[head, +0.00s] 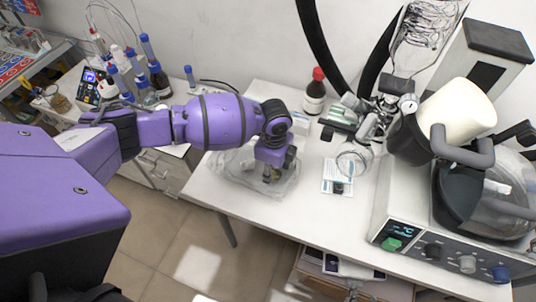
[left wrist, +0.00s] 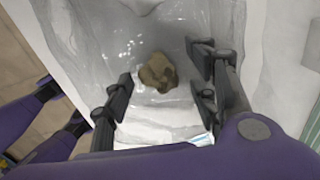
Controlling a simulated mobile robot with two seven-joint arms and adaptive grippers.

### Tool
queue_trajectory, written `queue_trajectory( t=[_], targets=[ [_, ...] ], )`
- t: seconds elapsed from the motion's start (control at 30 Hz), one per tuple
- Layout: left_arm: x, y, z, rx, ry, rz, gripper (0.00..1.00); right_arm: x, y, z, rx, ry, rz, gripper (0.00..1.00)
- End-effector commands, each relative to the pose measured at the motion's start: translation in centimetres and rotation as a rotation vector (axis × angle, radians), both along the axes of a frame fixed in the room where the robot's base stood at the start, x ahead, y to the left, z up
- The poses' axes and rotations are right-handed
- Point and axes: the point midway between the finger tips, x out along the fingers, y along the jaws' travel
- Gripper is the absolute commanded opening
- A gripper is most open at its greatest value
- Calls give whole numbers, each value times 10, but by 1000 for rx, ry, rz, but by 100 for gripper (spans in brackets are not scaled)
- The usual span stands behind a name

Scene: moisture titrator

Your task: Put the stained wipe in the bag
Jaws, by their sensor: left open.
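The stained wipe, a small crumpled brown piece (left wrist: 158,72), lies among the clear plastic of the bag (left wrist: 75,35) in the left wrist view. I cannot tell whether it is inside the bag or on top of it. In the head view the bag (head: 285,188) lies on the white table near its left edge. My left gripper (left wrist: 165,88) is open, pointing down over the bag, with the wipe just beyond and between its fingertips. In the head view the gripper (head: 271,174) hides part of the bag.
On the white table (head: 235,196) stand a brown bottle with a red cap (head: 315,92), a small card (head: 338,178) and a rotary evaporator (head: 440,220) at the right. A side bench at the left holds several blue-capped bottles. The table's front middle is clear.

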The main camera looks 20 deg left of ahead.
Motion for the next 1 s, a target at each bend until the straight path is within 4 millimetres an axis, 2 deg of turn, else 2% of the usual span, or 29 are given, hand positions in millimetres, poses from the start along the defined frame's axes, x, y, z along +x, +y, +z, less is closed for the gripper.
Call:
queue_trajectory(
  t=[1.0],
  targets=[
    [2, 0, 40, 0, -4, -1, 53, 26, -4, 33, -9, -67, 9, 40]
  ],
)
